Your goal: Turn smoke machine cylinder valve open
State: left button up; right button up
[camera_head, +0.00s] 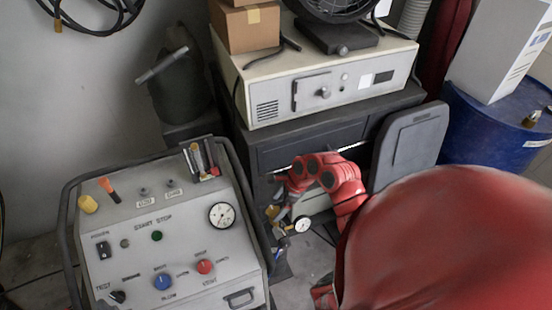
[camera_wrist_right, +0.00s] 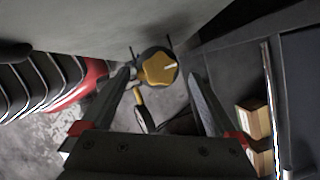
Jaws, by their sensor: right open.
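A yellow star-shaped valve knob (camera_wrist_right: 158,68) with a pale mark on it shows in the right wrist view. My right gripper (camera_wrist_right: 163,76) is open, with one finger on each side of the knob as seen from the wrist. I cannot tell whether either finger touches it. In the head view my right gripper (camera_head: 280,212) reaches down in the gap between the console and the dark cabinet, beside a small round gauge (camera_head: 302,224). The cylinder body is mostly hidden there. My left gripper is not in view.
The grey control console (camera_head: 180,225) stands left of the gripper. The dark cabinet (camera_head: 300,150) carries a beige machine (camera_head: 330,85) behind it. A grey panel (camera_head: 410,145) and a blue drum (camera_head: 490,130) stand to the right. Cardboard boxes (camera_wrist_right: 253,122) show in the wrist view.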

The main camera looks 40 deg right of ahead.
jog(key=shift+x, duration=1.05)
jog(key=shift+c, duration=0.2)
